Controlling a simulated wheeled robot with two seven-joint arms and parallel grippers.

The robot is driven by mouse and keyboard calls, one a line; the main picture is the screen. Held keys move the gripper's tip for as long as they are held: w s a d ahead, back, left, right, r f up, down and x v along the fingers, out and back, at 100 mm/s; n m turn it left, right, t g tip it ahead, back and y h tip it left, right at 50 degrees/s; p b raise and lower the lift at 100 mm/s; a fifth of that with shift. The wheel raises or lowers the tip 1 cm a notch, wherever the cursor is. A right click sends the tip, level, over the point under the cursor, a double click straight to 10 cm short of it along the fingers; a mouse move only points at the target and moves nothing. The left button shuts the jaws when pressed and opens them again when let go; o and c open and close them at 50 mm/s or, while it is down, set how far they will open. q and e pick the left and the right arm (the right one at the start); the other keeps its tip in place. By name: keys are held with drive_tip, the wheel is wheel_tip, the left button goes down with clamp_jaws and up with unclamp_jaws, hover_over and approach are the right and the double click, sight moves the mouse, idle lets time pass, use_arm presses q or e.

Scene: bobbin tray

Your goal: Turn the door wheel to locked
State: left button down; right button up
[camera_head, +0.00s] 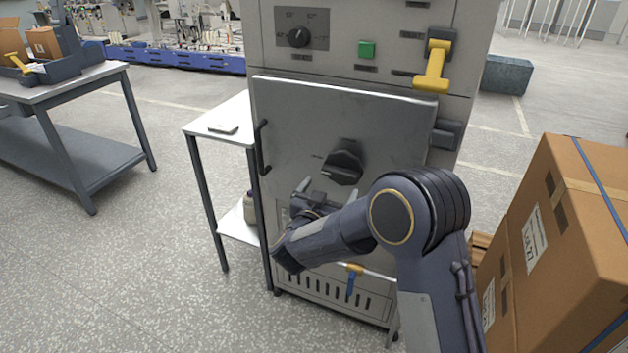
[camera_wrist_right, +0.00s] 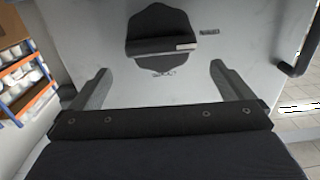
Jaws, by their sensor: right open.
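The door wheel (camera_head: 343,165) is a dark, thick knob with a raised grip bar, mounted on the grey cabinet door (camera_head: 290,125). The door looks closed. A small mark sits on the door left of the wheel. In the right wrist view the wheel (camera_wrist_right: 162,30) is ahead, above the space between the fingers, with a light mark on its bar. My right gripper (camera_head: 311,192) is just below and left of the wheel; it also shows in the right wrist view (camera_wrist_right: 160,80). It is open, empty and apart from the wheel. My left gripper is out of view.
A yellow lever (camera_head: 432,72), green button (camera_head: 367,49) and small dial (camera_head: 299,38) are on the panel above. A black handle (camera_head: 263,148) is at the door's left edge. A small side table (camera_head: 205,130) stands left; cardboard boxes (camera_head: 570,230) stand right.

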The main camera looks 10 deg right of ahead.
sight(339, 175)
drive_tip(key=x, duration=0.7)
drive_tip(key=shift+w+f, duration=0.15)
drive_tip(key=shift+w, duration=0.1)
drive_tip(key=c, duration=0.6)
